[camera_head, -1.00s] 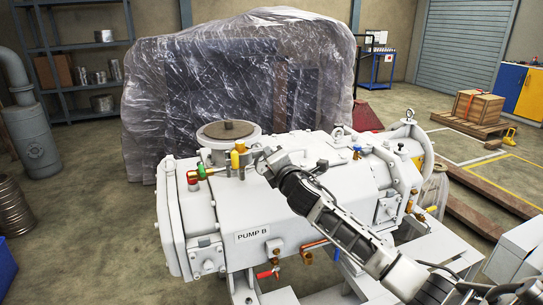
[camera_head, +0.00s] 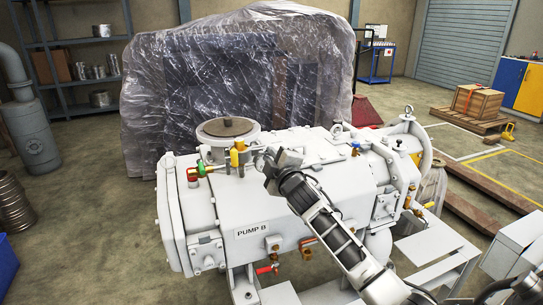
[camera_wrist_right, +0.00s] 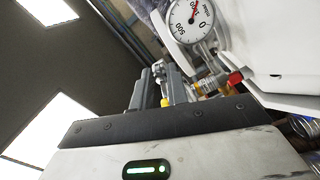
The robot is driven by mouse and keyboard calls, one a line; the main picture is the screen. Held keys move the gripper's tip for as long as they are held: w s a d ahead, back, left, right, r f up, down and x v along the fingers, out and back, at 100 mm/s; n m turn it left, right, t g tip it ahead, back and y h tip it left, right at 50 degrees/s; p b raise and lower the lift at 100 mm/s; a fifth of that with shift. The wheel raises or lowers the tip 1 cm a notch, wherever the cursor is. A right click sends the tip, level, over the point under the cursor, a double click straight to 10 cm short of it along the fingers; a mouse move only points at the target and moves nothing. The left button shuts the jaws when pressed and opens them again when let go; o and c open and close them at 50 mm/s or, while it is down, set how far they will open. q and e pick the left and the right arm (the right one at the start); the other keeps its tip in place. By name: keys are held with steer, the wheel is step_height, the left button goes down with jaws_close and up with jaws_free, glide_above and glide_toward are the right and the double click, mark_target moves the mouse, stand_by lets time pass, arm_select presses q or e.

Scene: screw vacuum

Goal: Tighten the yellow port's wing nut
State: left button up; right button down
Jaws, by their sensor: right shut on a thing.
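The yellow port (camera_head: 235,158) stands upright on top of the white pump, in front of its round flange. My right gripper (camera_head: 257,157) reaches in from the right, just beside the port. The gripper's fingers (camera_wrist_right: 160,88) show in the right wrist view, with a small yellow piece (camera_wrist_right: 165,102) between them. The jaws are shut on a small part at the port, taken as the wing nut; its shape is largely hidden by the fingers. My left gripper is not in view.
A valve with a red and green end (camera_head: 198,172) sits left of the port. A round dial gauge (camera_wrist_right: 191,18) is close to the fingers in the wrist view. The pump (camera_head: 265,205) fills the middle; a plastic-wrapped machine (camera_head: 235,80) stands behind it.

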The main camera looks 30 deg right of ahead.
steer(key=shift+f+m, duration=0.1)
steer(key=shift+m, duration=0.6)
steer(key=c, duration=1.4)
jaws_free()
steer(key=b+v, duration=0.1)
steer(key=v, duration=1.5)
steer(key=shift+a, duration=0.1)
steer(key=shift+w, duration=0.1)
